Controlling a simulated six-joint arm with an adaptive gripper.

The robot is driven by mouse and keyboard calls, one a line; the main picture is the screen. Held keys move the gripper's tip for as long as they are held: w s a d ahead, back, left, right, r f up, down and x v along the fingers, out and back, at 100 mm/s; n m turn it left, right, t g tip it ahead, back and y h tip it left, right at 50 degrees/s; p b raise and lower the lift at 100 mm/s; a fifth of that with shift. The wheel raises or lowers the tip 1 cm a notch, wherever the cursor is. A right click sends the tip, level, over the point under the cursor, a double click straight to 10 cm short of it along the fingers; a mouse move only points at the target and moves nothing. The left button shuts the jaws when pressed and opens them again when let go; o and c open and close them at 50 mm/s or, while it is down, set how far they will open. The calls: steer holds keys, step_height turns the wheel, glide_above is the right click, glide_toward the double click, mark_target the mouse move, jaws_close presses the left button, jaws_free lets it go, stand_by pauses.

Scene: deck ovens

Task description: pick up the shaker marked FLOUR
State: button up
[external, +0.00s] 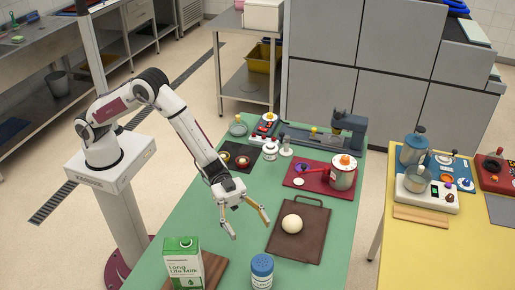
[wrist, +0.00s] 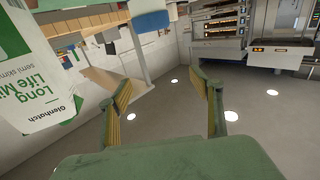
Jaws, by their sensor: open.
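A shaker with a blue perforated lid (external: 262,267) stands upright near the front edge of the green table in the external view. It has a pale label whose lettering I cannot read, so I cannot confirm that it says FLOUR. My gripper (external: 251,229) is open and empty, in the air behind the shaker and left of the brown board. In the wrist view its two fingers (wrist: 162,105) are spread with nothing between them. I cannot make out the shaker in the wrist view.
A milk carton (external: 183,265) stands left of the shaker and shows in the wrist view (wrist: 40,85). A brown board (external: 311,219) holds a pale round ball (external: 292,223). A red tray (external: 300,176) with a pot (external: 343,177) lies further back. The green table's middle (external: 205,222) is partly clear.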

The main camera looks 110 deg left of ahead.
steer(key=shift+f, duration=0.1)
glide_toward(260, 260)
steer(key=w+d+f, duration=0.1)
steer(key=f, duration=0.1)
steer(key=shift+w+d+r, duration=0.3)
steer(key=shift+w+d, duration=0.35)
steer(key=shift+w, duration=0.2)
stand_by(0.4)
steer(key=shift+x, duration=2.9)
steer(key=c, duration=1.4)
